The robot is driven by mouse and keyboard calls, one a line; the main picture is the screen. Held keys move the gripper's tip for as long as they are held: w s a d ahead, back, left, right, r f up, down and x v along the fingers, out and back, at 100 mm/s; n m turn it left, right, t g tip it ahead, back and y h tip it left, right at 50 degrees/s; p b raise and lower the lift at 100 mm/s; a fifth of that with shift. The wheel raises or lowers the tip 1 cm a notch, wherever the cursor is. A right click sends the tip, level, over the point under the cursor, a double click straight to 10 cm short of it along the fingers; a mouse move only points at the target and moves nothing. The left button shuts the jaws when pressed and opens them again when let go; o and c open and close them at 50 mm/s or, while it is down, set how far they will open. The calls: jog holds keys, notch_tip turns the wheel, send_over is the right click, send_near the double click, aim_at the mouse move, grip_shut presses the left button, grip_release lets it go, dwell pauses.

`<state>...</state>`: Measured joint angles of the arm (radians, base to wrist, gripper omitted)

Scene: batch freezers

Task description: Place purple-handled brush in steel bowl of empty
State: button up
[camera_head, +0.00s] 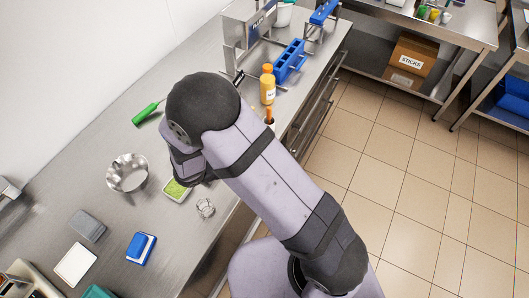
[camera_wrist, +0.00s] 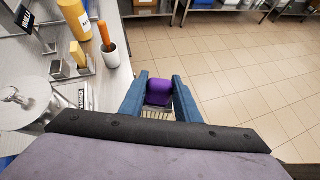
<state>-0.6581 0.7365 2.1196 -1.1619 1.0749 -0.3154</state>
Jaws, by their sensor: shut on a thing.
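My gripper (camera_wrist: 160,80) is shut on the purple-handled brush (camera_wrist: 159,92), with one blue finger on each side of the purple handle. A pale ribbed part, perhaps bristles, shows just below the handle; the rest of the brush is hidden. The held brush is off the counter's edge in the wrist view, with floor behind it. In the head view my arm hides the gripper and brush. A steel bowl (camera_head: 127,173) stands on the counter at the left in the head view and looks empty. My gripper is apart from it.
A green-handled tool (camera_head: 147,113) lies behind the bowl. A green-filled tray (camera_head: 177,190), a clear glass (camera_head: 205,208) and a blue block (camera_head: 141,248) are nearby. A yellow bottle (camera_head: 267,88) and a cup with an orange handle (camera_wrist: 114,55) stand near the counter edge.

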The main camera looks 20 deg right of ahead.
jog(key=w+a+m+g+y, duration=0.1)
jog(key=a+m+y, duration=0.3)
jog(key=a, duration=0.6)
jog(key=w+a+m+g+y, duration=0.1)
jog(key=a+m+y, duration=0.3)
jog(key=a, duration=0.6)
jog(key=w+a+f+m+g+y, duration=0.1)
jog(key=w+a+m+y, duration=0.1)
jog(key=a, duration=0.8)
jog(key=shift+w+a+m+y+b, duration=0.1)
jog(key=shift+m+y+b, duration=0.05)
jog(key=shift+m+y, duration=0.35)
jog(key=shift+w+a+m+y+b, duration=0.15)
jog(key=shift+m+y, duration=0.25)
jog(key=shift+y, duration=0.2)
notch_tip(320, 180, up, 4)
jog(key=m+t+y, duration=0.1)
jog(key=m+t, duration=0.1)
send_over(137, 181)
jog(key=s+d, duration=0.1)
jog(key=shift+s+d+f, duration=0.1)
jog(key=shift+s+f, duration=0.05)
jog(key=shift+s, duration=0.05)
jog(key=shift+f, duration=0.15)
jog(key=shift+f+b, duration=3.5)
jog(key=shift+f, duration=1.9)
